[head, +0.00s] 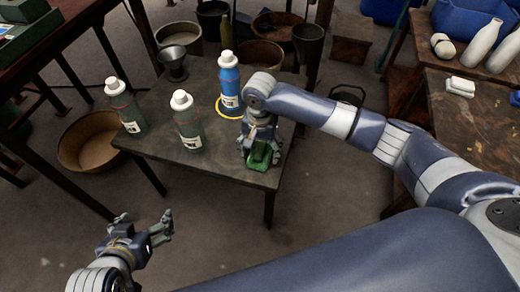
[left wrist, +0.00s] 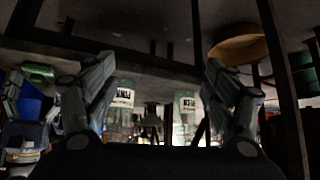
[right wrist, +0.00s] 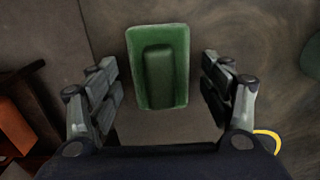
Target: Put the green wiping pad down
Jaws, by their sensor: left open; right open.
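The green wiping pad (head: 261,157) lies on the grey table (head: 215,135), close to its front right corner. In the right wrist view the pad (right wrist: 159,40) shows as a green block with a raised middle, between and ahead of the fingers. My right gripper (right wrist: 160,92) is open over the pad, with clear gaps on both sides; in the head view the gripper (head: 260,152) partly covers it. My left gripper (head: 150,228) is open and empty, in front of the table at the lower left. In the left wrist view it also shows open (left wrist: 160,95).
Two grey bottles with white caps (head: 187,125) (head: 124,105) and a blue bottle (head: 229,80) stand on the table. The blue bottle is by a yellow ring (head: 222,110). A metal cup (head: 173,65) is at the back left. A brown tub (head: 90,143) is on the floor left.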

